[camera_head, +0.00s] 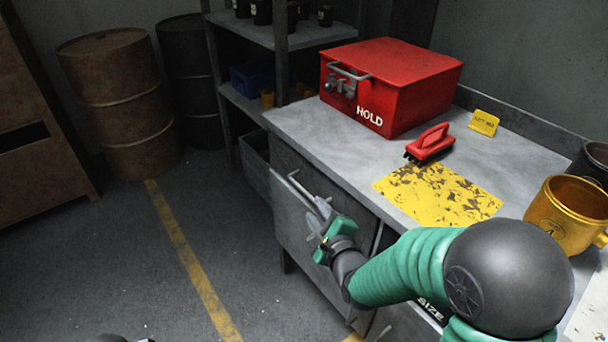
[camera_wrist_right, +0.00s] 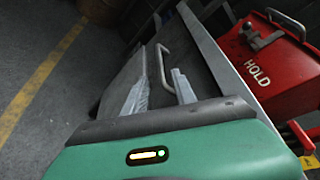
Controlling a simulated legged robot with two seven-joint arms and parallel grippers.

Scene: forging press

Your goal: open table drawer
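The grey metal table (camera_head: 300,124) has a drawer front (camera_head: 290,226) on its side facing me, at the left end. The drawer looks shut. Its light bar handle (camera_head: 303,186) shows near the top of the front, and also in the wrist view (camera_wrist_right: 161,64). My right gripper (camera_head: 320,213) is at the handle's lower right end. In the wrist view its two fingers (camera_wrist_right: 160,92) are spread apart, with the handle bar between them in the picture. I cannot tell if they touch it. My left gripper is not clearly seen.
On the tabletop are a red HOLD box (camera_head: 395,88), a red-handled brush (camera_head: 430,143), a yellow worn sheet (camera_head: 438,194) and a yellow mug (camera_head: 566,214). A shelf (camera_head: 283,35) and drums (camera_head: 112,98) stand behind. The floor left of the table is free.

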